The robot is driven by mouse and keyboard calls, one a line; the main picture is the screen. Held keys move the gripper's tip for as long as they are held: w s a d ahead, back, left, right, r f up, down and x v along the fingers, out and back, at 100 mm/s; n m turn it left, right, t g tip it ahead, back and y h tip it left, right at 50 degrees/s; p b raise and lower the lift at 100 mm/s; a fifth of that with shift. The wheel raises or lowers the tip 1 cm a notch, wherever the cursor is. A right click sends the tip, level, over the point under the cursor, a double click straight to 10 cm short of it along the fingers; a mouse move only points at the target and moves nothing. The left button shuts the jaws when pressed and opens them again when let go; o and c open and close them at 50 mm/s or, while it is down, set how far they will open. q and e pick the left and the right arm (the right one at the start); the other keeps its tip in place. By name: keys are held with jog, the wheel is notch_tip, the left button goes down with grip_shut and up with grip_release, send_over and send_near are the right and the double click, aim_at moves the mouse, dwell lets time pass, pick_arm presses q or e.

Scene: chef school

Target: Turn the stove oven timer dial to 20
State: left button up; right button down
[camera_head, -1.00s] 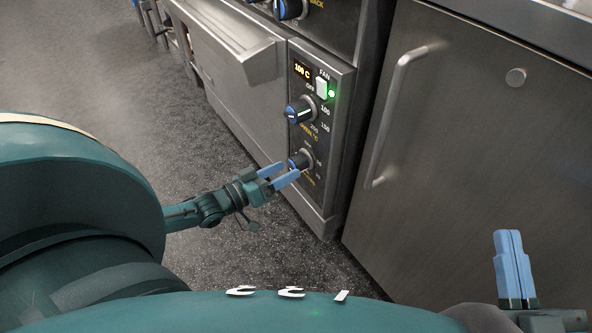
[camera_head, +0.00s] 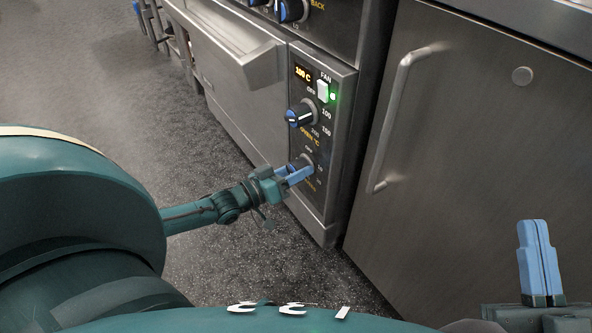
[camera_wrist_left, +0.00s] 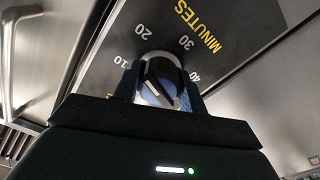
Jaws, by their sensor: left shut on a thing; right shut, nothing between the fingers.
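The oven timer dial (camera_head: 301,162) is the lower knob on the stove's dark control panel (camera_head: 334,141). My left gripper (camera_head: 294,172) is shut on it, one finger on each side. In the left wrist view the dial (camera_wrist_left: 160,84) shows dark, with a blue and pale face, between the two fingers. The printed numbers 10, 20, 30, 40 and the word MINUTES (camera_wrist_left: 198,24) surround it. Which number its pointer meets I cannot tell. My right gripper (camera_head: 533,222) is shut and empty at the lower right, before the steel cabinet.
The oven door handle (camera_head: 240,57) juts out left. A steel cabinet door (camera_head: 470,150) stands right.

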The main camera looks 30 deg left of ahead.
pick_arm(q)
jog(key=shift+c, duration=1.4)
jog(key=shift+r+m+p, duration=0.2)
jog(key=shift+m+p, duration=0.1)
jog(key=shift+p, duration=0.1)
jog(key=shift+c, duration=0.2)
jog(key=shift+m+p, duration=0.6)
jog(key=shift+m, duration=0.3)
jog(key=shift+f, duration=0.2)
jog(key=o, duration=1)
jog(key=shift+c, duration=0.2)
pick_arm(e)
jog(key=shift+s+a+f+m+g+h, duration=0.1)
jog(key=shift+s+f+m+g+h, duration=0.1)
jog(key=shift+f+m+h, duration=0.35)
jog(key=shift+s+f+m+g+h, duration=0.1)
jog(key=shift+f+m+g+h, duration=0.2)
jog(key=shift+f, duration=0.35)
